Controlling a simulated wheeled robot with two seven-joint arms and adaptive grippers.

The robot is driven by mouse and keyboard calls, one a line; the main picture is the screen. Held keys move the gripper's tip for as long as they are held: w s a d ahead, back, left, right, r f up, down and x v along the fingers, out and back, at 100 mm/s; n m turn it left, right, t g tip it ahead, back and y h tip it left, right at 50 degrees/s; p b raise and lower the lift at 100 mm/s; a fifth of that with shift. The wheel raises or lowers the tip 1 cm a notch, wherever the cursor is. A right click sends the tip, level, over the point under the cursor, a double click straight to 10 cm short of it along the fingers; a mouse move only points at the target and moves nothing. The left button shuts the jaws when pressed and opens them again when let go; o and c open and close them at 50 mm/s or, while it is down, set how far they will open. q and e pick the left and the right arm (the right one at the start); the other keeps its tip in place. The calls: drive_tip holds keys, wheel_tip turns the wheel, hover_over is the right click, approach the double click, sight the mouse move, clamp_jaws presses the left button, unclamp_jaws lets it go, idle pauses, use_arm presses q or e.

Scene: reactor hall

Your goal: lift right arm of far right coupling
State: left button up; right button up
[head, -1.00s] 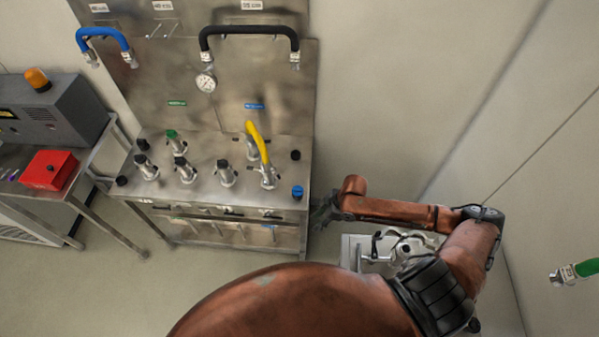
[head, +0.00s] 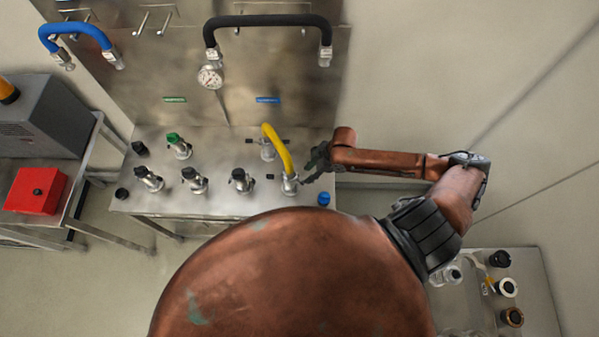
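The far right coupling (head: 290,186) is a silver fitting at the front right of the steel bench, with one end of a yellow hose (head: 277,147) on it. A small dark arm sticks out on its left; its right side is partly hidden by my gripper. The hose's other end goes to a silver coupling (head: 267,150) behind. My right gripper (head: 312,174) is dark and small, just right of the front coupling, close to its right arm. I cannot tell whether they touch or whether the fingers are open. My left gripper is not in view.
More couplings with black caps (head: 242,181) and one with a green cap (head: 179,146) stand to the left on the bench (head: 220,145). A blue cap (head: 324,199) is at its front right corner. A black hose (head: 268,20) and gauge (head: 210,76) are on the panel behind.

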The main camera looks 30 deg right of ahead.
sight(302, 181)
drive_tip(key=x, duration=0.3)
drive_tip(key=s+x, duration=0.1)
drive_tip(key=shift+w+a+f+p, duration=0.2)
drive_tip(key=shift+a+f+p, duration=0.1)
drive_tip(key=shift+a+f, duration=0.1)
drive_tip(key=shift+w+f, duration=0.4)
drive_tip(key=shift+f, duration=0.25)
drive_tip(key=shift+s+r, duration=0.15)
drive_tip(key=shift+s, duration=0.2)
drive_tip(key=shift+w, duration=0.2)
drive_tip(key=shift+c, duration=1.4)
drive_tip(key=shift+s, duration=0.1)
drive_tip(key=c, duration=0.5)
clamp_jaws()
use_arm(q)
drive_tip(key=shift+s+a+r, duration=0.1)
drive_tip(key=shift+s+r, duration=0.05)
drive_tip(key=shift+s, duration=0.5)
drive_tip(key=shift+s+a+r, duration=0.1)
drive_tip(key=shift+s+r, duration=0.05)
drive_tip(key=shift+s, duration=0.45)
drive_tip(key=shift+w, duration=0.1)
